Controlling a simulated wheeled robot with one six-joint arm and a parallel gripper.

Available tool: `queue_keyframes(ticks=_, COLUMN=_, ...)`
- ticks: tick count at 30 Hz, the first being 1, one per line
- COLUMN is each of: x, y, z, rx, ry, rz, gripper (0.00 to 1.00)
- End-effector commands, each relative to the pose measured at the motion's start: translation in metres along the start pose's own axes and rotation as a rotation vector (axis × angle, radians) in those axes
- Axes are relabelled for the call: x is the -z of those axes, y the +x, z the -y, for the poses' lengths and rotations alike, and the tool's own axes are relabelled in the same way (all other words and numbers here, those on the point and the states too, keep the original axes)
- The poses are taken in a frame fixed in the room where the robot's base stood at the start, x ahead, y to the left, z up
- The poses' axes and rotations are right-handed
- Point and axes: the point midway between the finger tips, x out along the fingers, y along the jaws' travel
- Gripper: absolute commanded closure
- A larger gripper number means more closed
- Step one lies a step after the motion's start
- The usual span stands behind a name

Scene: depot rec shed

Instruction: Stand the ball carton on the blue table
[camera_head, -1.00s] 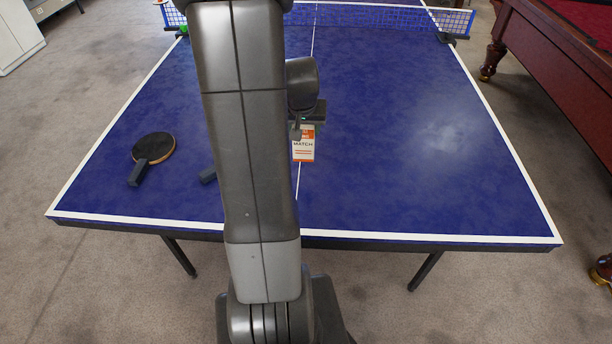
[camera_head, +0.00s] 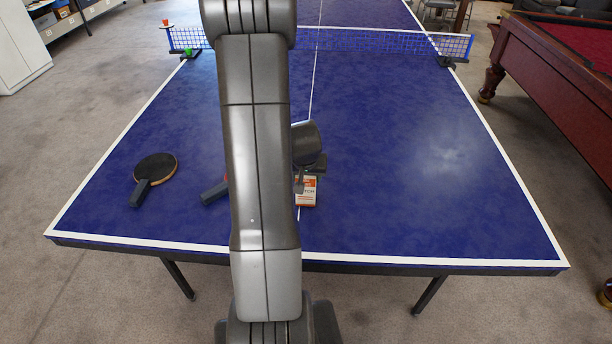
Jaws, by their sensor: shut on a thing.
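The ball carton (camera_head: 308,193) is a small white and orange box with lettering. It shows just right of my arm, over the near half of the blue table (camera_head: 400,190). My gripper (camera_head: 302,182) is shut on the carton at its upper part, and a dark finger covers part of its face. The carton looks close to upright. I cannot tell whether its bottom touches the table. My arm hides the table's middle strip.
A black paddle (camera_head: 155,168) lies on the table's left side. The net (camera_head: 375,41) crosses the far part. The table's right half is clear. A red pool table (camera_head: 560,75) stands at right.

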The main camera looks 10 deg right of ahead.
Motion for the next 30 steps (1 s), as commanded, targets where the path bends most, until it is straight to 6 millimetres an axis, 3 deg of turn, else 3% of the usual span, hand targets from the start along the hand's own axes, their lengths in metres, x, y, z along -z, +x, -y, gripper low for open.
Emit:
queue_keyframes(ticks=3, x=-0.001, y=0.004, z=0.0, rx=0.0, ry=0.0, rz=-0.001, gripper=0.72)
queue_keyframes(ticks=4, x=-0.001, y=0.003, z=0.0, rx=0.0, ry=0.0, rz=0.0, gripper=0.44)
queue_keyframes(ticks=7, x=-0.001, y=0.002, z=0.0, rx=0.0, ry=0.0, rz=0.0, gripper=0.26)
queue_keyframes(ticks=20, x=0.001, y=-0.005, z=0.0, rx=0.0, ry=0.0, rz=-0.002, gripper=0.26)
queue_keyframes(ticks=30, x=0.002, y=-0.059, z=0.001, rx=0.001, ry=0.001, rz=-0.005, gripper=0.26)
